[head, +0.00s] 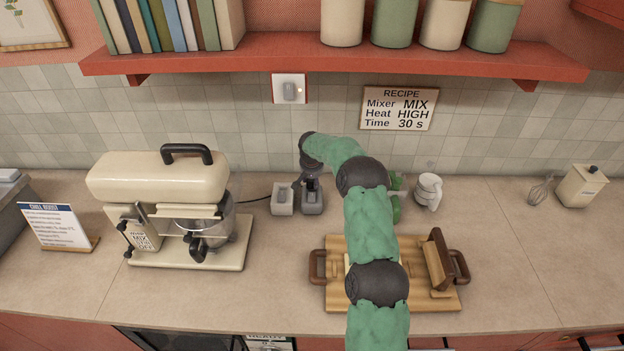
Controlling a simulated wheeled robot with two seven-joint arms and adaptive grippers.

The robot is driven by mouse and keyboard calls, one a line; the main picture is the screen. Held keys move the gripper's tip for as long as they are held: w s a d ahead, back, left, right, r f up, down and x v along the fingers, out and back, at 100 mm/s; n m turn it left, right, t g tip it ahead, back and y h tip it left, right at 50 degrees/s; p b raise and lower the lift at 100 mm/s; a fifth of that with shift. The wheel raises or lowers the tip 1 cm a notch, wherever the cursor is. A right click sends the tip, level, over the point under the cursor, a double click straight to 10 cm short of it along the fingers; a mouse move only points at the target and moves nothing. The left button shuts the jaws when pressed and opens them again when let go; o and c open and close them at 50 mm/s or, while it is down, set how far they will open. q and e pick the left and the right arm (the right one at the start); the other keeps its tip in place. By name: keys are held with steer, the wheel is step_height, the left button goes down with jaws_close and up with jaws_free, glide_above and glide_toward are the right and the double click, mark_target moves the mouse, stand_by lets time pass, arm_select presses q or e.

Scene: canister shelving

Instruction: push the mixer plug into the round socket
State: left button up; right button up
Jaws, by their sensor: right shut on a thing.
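The cream mixer (165,200) stands at the left of the counter. Its dark cord (254,199) runs right toward two small grey socket blocks. The left block (283,200) is uncovered, with a recess in its face. The right block (312,204) is directly under my right gripper (312,184), whose dark fingers are shut at its top. The mixer plug is mostly hidden between these fingers; I cannot tell how deep it sits or make out the hole's shape. My left gripper is not in view.
A wooden tray (340,296) with dark handles lies under my right arm. The right counter is mostly clear, with a whisk (540,190) and canister (581,187).

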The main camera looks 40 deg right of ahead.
steer(key=shift+f, duration=0.3)
steer(key=o, duration=1.2)
